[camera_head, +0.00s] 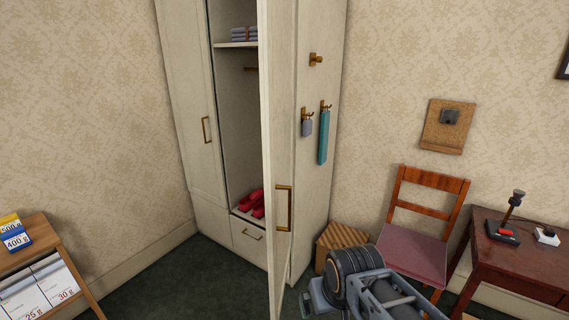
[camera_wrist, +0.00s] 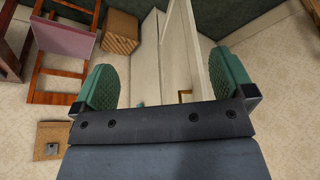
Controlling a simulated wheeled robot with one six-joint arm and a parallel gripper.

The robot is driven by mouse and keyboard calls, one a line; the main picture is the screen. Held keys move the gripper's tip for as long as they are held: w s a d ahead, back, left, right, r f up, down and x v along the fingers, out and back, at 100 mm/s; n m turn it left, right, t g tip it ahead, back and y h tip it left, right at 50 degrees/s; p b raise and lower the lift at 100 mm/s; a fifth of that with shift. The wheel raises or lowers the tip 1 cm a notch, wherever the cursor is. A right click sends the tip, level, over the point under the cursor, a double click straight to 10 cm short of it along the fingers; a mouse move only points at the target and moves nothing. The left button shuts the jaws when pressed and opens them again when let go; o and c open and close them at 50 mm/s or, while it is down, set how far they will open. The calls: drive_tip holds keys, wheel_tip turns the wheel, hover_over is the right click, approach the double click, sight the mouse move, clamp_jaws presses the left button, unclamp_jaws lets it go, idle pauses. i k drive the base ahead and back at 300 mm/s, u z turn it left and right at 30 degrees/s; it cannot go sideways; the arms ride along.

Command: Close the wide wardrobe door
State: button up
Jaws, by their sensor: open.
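The cream wardrobe (camera_head: 186,85) stands in the corner. Its left door (camera_head: 190,100) is shut, with a brass handle (camera_head: 206,129). Its right door (camera_head: 276,120) stands open, swung out toward me and seen nearly edge-on, with a brass handle (camera_head: 284,208) on its outer face. In the wrist view my gripper (camera_wrist: 162,68) is open, its green pads wide apart. The open door (camera_wrist: 181,50) and part of its handle (camera_wrist: 184,94) show beyond the gap between the pads. I see no contact. In the head view my arm is low, right of the door, its fingers hardly visible.
Inside are folded cloths (camera_head: 244,34) and red shoes (camera_head: 250,203), above a shut drawer (camera_head: 248,236). A striped box (camera_head: 340,239), a chair (camera_head: 423,215) and a red-brown desk (camera_head: 525,258) stand right. A wooden stand (camera_head: 48,264) is left. Green floor is clear before the wardrobe.

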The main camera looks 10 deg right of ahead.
sight(276, 19)
drive_tip(key=u, duration=0.55)
drive_tip(key=k, duration=1.3)
drive_tip(key=z, duration=0.3)
drive_tip(key=i, duration=1.65)
drive_tip(key=u, duration=0.45)
